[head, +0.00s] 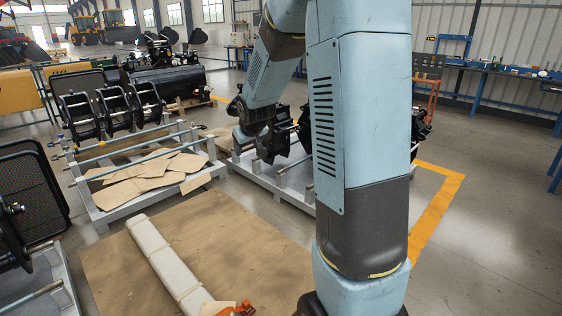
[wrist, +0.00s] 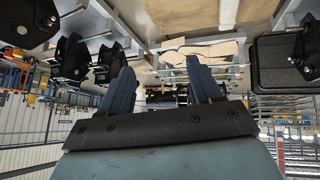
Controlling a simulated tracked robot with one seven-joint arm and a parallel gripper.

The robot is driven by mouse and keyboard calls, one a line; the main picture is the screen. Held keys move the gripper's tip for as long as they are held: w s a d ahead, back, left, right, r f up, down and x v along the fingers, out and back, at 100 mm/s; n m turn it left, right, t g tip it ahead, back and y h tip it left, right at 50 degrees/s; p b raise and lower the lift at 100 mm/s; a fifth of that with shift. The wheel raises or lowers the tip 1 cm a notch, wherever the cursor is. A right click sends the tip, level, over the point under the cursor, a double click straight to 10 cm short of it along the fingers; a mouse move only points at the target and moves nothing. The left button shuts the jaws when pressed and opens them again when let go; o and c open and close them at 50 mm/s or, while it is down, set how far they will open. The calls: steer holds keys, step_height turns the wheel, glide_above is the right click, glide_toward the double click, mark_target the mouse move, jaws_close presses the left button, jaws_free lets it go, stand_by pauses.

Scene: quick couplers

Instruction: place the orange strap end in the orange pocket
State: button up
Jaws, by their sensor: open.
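An orange strap end (head: 243,310) shows at the bottom edge of the head view, beside the near end of a long white wrapped bundle (head: 165,258). It is partly cut off by the frame. The bundle lies on a brown board on the floor. I cannot make out an orange pocket in either view. My gripper (wrist: 160,66) shows in the wrist view with its two fingers apart and nothing between them. It is raised well away from the strap end. The bundle also shows at the top of the wrist view (wrist: 228,12).
A grey rack (head: 115,213) with cardboard sheets stands behind the board (head: 215,225). Another rack (head: 285,182) with black couplers stands behind my arm. Black equipment is at the left edge. Bare floor lies to the right, with an orange floor line (head: 432,225).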

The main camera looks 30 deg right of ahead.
steer(key=s+a+r, duration=0.1)
steer(key=s+r, duration=0.4)
steer(key=s, duration=0.3)
steer(key=s+a+r, duration=0.2)
steer(key=s+r, duration=0.3)
steer(key=s, duration=0.3)
steer(key=s+a+r+g, duration=0.1)
steer(key=s, duration=0.8)
steer(key=s+a+r+m+g+y, duration=0.1)
steer(key=s+a, duration=0.1)
steer(key=s, duration=0.8)
steer(key=shift+m, duration=0.3)
